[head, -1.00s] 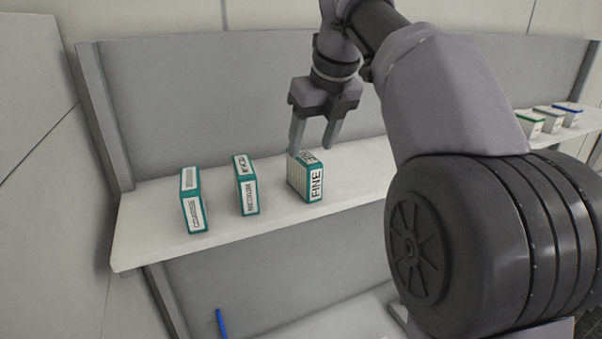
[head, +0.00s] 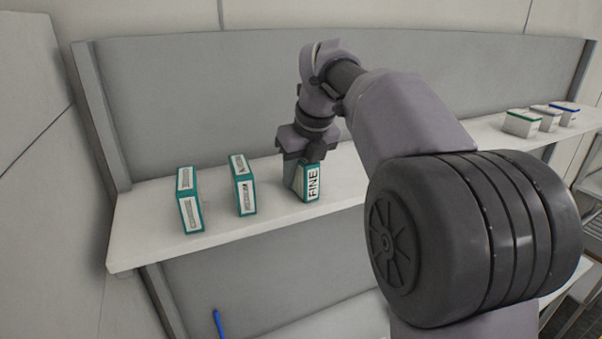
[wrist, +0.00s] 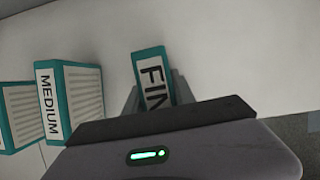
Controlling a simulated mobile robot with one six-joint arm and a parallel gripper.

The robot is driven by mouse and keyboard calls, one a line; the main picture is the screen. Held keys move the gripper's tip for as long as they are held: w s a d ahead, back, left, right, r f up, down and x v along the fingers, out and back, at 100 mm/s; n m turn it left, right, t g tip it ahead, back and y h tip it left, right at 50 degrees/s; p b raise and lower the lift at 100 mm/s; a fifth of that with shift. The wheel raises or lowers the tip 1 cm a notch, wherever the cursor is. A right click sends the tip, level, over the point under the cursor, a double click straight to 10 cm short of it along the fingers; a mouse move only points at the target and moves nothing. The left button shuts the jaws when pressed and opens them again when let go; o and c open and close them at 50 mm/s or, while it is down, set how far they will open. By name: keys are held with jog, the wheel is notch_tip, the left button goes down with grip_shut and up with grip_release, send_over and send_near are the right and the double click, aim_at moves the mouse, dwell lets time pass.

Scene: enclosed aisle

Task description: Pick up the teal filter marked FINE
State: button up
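The teal filter marked FINE (head: 312,185) stands upright on the white shelf, third from the left in its row. In the wrist view its top edge (wrist: 155,80) shows the start of its label, and the rest is hidden by my gripper's body. My gripper (head: 303,172) points down over it. In the wrist view my fingers (wrist: 155,97) lie on either side of the filter, close to its faces. They look open around it, and firm contact does not show. The filter still rests on the shelf.
A teal filter marked MEDIUM (head: 243,185) stands to the left, with another teal filter (head: 189,200) beyond it. White boxes with green, grey and blue tops (head: 540,118) stand at the far right. A back panel (head: 200,100) rises behind the shelf (head: 150,240).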

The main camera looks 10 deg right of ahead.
grip_shut()
jog(key=shift+w, duration=0.1)
